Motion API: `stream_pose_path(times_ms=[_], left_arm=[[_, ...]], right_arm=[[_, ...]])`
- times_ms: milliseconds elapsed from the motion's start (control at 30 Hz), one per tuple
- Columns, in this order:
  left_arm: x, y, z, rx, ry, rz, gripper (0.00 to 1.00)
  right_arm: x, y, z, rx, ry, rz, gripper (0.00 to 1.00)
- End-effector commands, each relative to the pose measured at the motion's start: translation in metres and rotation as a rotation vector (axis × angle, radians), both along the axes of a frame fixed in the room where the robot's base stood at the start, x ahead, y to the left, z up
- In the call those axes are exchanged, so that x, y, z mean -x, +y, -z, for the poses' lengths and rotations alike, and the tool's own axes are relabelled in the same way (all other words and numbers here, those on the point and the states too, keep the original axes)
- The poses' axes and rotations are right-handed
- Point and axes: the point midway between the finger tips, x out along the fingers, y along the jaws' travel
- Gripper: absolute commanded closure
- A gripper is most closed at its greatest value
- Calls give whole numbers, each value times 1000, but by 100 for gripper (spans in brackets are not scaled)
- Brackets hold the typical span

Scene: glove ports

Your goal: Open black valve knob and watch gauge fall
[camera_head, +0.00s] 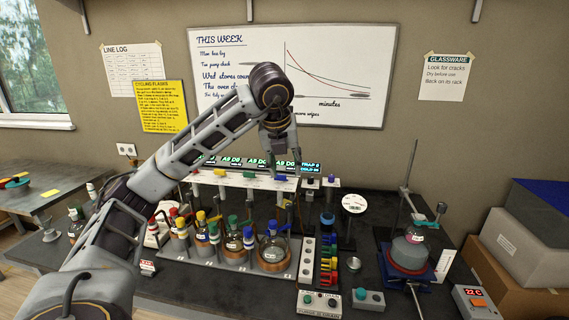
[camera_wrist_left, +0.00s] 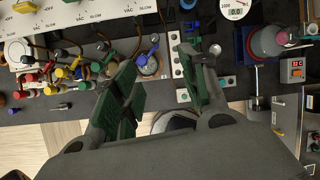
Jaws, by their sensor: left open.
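A white valve panel (camera_head: 245,180) runs along the back of the dark bench, with coloured knobs on it. At its right end are small dark knobs, one of which (camera_head: 310,183) looks like the black valve knob. A round white gauge (camera_head: 353,203) stands to the right of the panel; it also shows in the left wrist view (camera_wrist_left: 233,8), its reading too small to be sure of. My left gripper (camera_head: 284,170) points down over the panel's right part, open, with nothing between its fingers. In the left wrist view its green-padded fingers (camera_wrist_left: 159,58) are spread apart.
Flasks with coloured caps (camera_head: 272,248) stand in a rack in front of the panel. A flask on a heating plate with a clamp stand (camera_head: 408,247) is at right. Boxes (camera_head: 525,245) stand at far right. A whiteboard (camera_head: 350,75) hangs behind.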

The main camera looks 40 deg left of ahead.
Motion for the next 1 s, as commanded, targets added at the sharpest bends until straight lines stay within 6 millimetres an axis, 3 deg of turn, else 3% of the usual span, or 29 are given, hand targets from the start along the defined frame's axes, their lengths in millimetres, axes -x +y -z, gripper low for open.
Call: stream_pose_path(times_ms=[633,767,1000], left_arm=[[2,3,-6,-1,-13,-10,56],[3,3,-19,-1,-40,-11,56],[7,3,-58,-6,-124,-12,56]], right_arm=[[0,0,-2,0,0,0,60],[-1,0,-2,0,-1,0,60],[-2,5,-1,-5,-3,1,60]])
